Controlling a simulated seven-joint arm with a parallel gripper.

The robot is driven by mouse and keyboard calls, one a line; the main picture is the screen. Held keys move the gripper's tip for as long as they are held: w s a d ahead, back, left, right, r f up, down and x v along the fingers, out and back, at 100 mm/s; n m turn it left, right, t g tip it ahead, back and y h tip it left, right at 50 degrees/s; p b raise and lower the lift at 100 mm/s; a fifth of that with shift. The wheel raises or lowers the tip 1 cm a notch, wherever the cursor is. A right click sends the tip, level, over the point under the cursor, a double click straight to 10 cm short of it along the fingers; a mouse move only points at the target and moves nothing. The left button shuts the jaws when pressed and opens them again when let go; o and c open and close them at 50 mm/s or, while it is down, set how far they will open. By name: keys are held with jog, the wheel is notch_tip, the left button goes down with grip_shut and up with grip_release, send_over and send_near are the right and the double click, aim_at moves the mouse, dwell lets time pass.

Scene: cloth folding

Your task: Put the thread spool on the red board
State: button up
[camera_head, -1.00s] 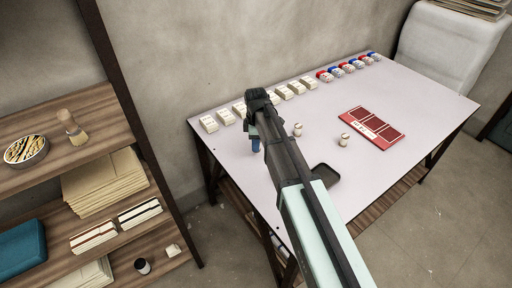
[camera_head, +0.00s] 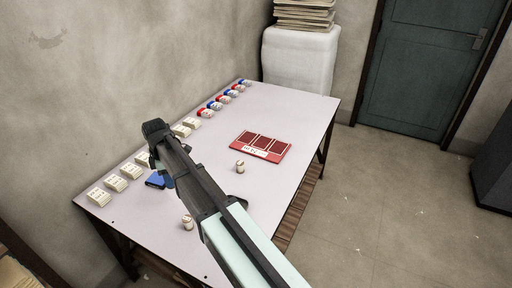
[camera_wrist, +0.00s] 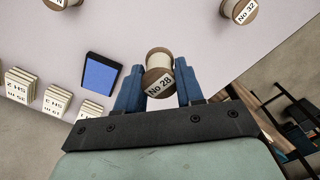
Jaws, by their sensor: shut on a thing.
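A thread spool labelled No 28 (camera_wrist: 158,83), cream with wooden ends, sits between the blue fingers of my gripper (camera_wrist: 156,70) in the wrist view. My gripper is shut on it. In the head view my arm hides the held spool. The red board (camera_head: 262,146), with dark red panels and a pale label strip, lies flat on the table to the right of my arm. My gripper is away from the board, over the table's left part.
Two other spools stand on the table (camera_head: 290,115): one near the board (camera_head: 240,166), one by my arm (camera_head: 187,222). A blue pad (camera_wrist: 100,73) lies beside card stacks (camera_head: 115,183). Red and blue items (camera_head: 222,100) line the wall side.

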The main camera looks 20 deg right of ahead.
jog(key=w+d+m, duration=0.2)
jog(key=w+d, duration=0.3)
jog(key=d, duration=0.8)
jog(key=w+d+m, duration=0.2)
jog(key=w+d, duration=0.4)
jog(key=d, duration=0.7)
jog(key=w+d+m, duration=0.1)
jog(key=w+d, duration=0.4)
jog(key=d, duration=0.7)
jog(key=r+n, duration=0.1)
jog(key=n, duration=0.2)
send_over(260, 145)
jog(key=shift+w+f+n, duration=0.1)
jog(key=shift+f+n, duration=0.8)
jog(key=shift+f, duration=1.5)
jog(key=shift+f+n, duration=0.9)
jog(key=shift+f, duration=1.5)
jog(key=o, duration=1)
jog(key=shift+f, duration=0.1)
